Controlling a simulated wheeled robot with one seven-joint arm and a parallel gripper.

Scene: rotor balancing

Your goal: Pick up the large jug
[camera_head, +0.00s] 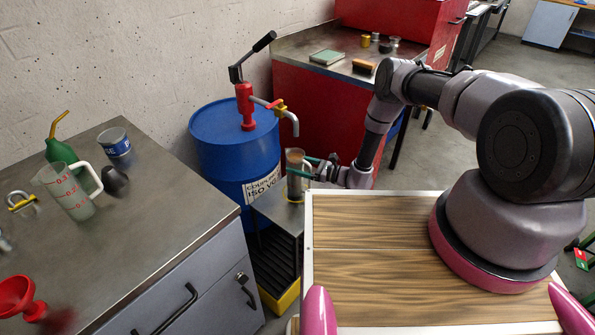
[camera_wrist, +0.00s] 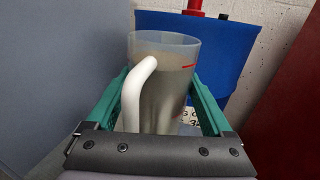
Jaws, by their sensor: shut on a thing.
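A clear jug with a white handle (camera_head: 295,183) is upright at the small grey stand, in front of the blue drum and below its pump spout. Its lower part looks dark in the head view. My gripper (camera_head: 318,170) is shut on this jug, with green fingers on both sides of it. In the wrist view the jug (camera_wrist: 172,85) stands between the fingers, handle toward the camera, with a red mark near the rim. I cannot tell if its base touches the stand. Another clear jug (camera_head: 68,190) with red scale marks stands on the left bench; sizes are hard to compare.
The blue drum (camera_head: 228,150) carries a red hand pump (camera_head: 245,105). The small grey stand (camera_head: 277,212) is between the left bench (camera_head: 165,225) and my wooden deck. The bench holds a green oil can (camera_head: 60,150), a tin (camera_head: 114,141) and a red funnel (camera_head: 20,297).

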